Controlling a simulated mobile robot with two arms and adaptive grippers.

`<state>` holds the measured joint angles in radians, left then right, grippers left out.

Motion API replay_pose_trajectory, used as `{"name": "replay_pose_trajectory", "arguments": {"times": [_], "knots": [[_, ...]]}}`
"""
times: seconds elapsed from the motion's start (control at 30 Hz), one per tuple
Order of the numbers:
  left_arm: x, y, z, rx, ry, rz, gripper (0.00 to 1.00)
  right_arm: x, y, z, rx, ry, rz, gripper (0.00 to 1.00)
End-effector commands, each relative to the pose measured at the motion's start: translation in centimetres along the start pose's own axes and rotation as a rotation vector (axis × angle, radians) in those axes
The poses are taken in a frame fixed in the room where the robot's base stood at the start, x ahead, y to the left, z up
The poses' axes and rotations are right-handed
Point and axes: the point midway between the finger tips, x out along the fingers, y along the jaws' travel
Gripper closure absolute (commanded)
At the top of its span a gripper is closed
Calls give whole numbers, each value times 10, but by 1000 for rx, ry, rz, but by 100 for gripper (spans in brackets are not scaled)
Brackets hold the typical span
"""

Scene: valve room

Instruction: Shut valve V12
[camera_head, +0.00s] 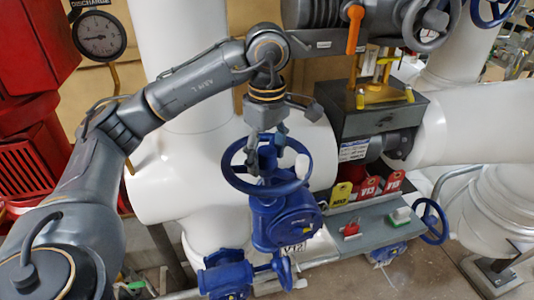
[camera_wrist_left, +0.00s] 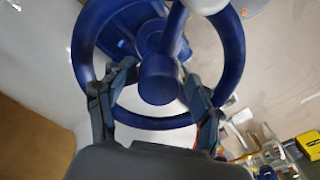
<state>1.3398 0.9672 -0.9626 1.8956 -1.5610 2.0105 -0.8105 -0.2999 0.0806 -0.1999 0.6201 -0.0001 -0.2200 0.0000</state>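A blue handwheel (camera_head: 238,181) sits on top of a blue valve body (camera_head: 285,222). A small white tag (camera_head: 292,248), apparently reading V12, hangs below the body. My left gripper (camera_head: 270,142) comes down from above over the middle of the wheel. In the left wrist view the wheel rim (camera_wrist_left: 85,48) fills the upper part, with the round hub (camera_wrist_left: 158,80) at its centre. The two fingers (camera_wrist_left: 160,70) are spread on either side of the hub, inside the rim. Whether they touch the wheel is unclear. My right gripper is not in view.
A grey shelf (camera_head: 375,220) beside the valve holds red and yellow tags (camera_head: 342,194). A smaller blue valve (camera_head: 225,275) stands below, and another blue handwheel (camera_head: 430,222) is at right. White pipes (camera_head: 180,170) and a pressure gauge (camera_head: 99,35) crowd the arm.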

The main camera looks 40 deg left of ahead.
Motion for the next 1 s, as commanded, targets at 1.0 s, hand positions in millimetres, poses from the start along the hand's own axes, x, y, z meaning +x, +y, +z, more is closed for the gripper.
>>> {"name": "replay_pose_trajectory", "arguments": {"times": [1.0], "knots": [[-67, 0, 0, -17, 0, 5, 36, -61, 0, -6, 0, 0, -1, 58]]}}
